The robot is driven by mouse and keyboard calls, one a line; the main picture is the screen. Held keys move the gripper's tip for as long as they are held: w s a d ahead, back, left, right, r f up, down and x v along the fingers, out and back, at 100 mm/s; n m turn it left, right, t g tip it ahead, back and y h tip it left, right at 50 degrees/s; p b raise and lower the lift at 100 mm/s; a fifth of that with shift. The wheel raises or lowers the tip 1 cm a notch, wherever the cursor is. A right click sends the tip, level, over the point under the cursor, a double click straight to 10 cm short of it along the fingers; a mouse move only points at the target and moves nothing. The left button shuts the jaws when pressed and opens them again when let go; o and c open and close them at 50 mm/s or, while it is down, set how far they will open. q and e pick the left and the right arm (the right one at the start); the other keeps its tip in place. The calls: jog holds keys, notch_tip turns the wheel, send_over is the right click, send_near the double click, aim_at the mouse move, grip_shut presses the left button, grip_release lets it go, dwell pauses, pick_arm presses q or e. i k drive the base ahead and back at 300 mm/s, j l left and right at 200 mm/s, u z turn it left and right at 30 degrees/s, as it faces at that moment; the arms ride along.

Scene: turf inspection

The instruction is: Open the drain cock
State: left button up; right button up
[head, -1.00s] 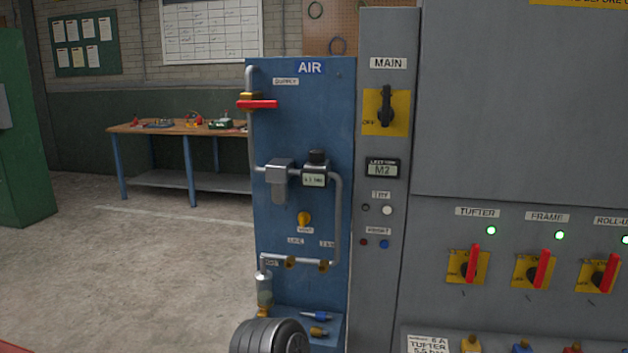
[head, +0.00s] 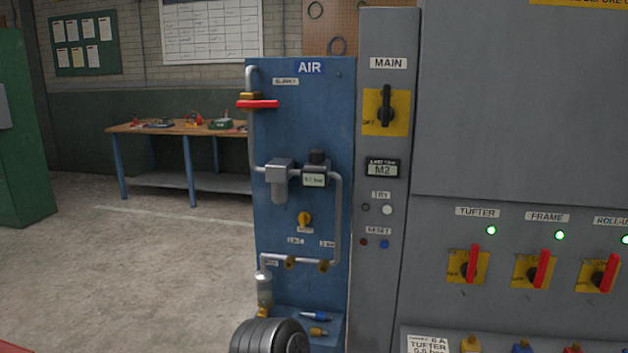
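The blue AIR panel (head: 325,120) stands in the middle of the head view. At its lower left a pipe runs down into a small clear bowl (head: 265,290). A small yellow fitting (head: 262,312) sits under the bowl and looks like the drain cock; its setting is too small to tell. Its lower side is close to a dark grey ribbed rounded part, likely mine, at the bottom edge. A yellow knob (head: 304,219) sits higher, mid-panel. Neither gripper shows in the view.
A red-handled supply valve (head: 258,104) is at the panel's upper left. A grey cabinet (head: 520,110) with red-handled switches (head: 541,268) stands to the right. Blue and yellow fittings (head: 317,316) lie on the panel's bottom shelf. Open floor (head: 150,270) lies to the left, before a workbench (head: 170,130).

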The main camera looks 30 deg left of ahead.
aim_at(262, 313)
jog(key=j+u, duration=0.1)
jog(key=u, duration=1.05)
